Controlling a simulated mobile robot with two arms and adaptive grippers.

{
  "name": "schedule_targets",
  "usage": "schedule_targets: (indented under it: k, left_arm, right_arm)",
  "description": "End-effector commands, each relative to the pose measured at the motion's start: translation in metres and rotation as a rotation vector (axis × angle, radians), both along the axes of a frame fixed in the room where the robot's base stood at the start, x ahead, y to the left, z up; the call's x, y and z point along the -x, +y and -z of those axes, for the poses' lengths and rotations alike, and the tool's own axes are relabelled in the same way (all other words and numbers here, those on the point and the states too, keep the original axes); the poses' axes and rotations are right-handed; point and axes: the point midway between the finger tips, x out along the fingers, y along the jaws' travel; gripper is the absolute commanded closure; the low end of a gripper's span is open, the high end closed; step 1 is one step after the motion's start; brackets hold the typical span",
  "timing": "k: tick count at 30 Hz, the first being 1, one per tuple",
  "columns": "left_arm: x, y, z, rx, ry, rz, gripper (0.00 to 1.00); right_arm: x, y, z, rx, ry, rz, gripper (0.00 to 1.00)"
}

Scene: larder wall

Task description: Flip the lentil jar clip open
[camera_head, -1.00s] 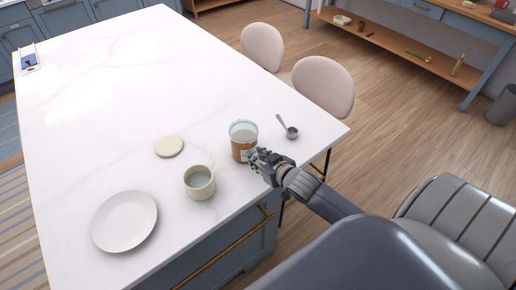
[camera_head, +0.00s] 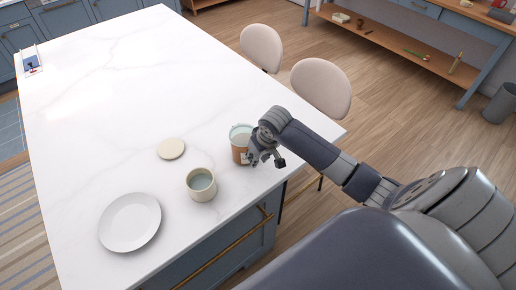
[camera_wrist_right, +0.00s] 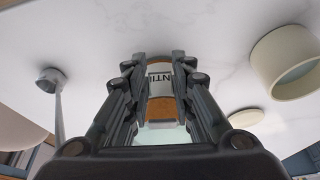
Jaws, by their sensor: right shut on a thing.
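The lentil jar (camera_head: 240,147) stands on the white counter, with orange-brown contents and a pale teal rim. My arm partly hides its right side. My right gripper (camera_head: 257,158) is at the jar's front right side. In the right wrist view the right gripper (camera_wrist_right: 160,65) is shut, its fingers flanking the jar (camera_wrist_right: 166,104), and part of its label shows between them. A small pale part at the jar's near end may be the clip; I cannot tell whether the fingers hold the clip or the jar body. My left gripper is not in view.
A cream cup (camera_head: 201,184), a round cream disc (camera_head: 171,149) and a white plate (camera_head: 130,221) stand left of the jar. A grey scoop (camera_wrist_right: 50,85) shows in the wrist view. The counter's far left is mostly clear.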

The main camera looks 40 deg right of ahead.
Motion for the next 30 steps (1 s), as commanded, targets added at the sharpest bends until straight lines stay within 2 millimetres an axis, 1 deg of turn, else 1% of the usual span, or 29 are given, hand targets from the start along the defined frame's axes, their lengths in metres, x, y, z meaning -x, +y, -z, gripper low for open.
schedule_targets:
  k: [9,23,24,25,26,30]
  left_arm:
    - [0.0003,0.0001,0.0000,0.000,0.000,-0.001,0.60]
    - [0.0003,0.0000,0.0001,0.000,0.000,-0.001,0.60]
    - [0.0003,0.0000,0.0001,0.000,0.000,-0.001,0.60]
    - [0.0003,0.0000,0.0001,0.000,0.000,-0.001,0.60]
    - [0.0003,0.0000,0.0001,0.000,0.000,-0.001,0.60]
    - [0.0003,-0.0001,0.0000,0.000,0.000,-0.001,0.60]
  right_arm:
    - [-0.0022,0.0003,-0.0029,-0.002,0.087,0.001,1.00]
    - [-0.0009,0.0003,-0.0018,-0.002,0.101,0.001,1.00]
    - [-0.0009,0.0003,-0.0018,-0.002,0.101,0.001,0.68]
    - [-0.0010,0.0003,-0.0019,-0.002,0.100,0.001,0.62]
    - [-0.0010,0.0003,-0.0020,-0.002,0.100,0.001,0.57]
    - [-0.0013,0.0003,-0.0021,-0.002,0.099,0.001,0.57]
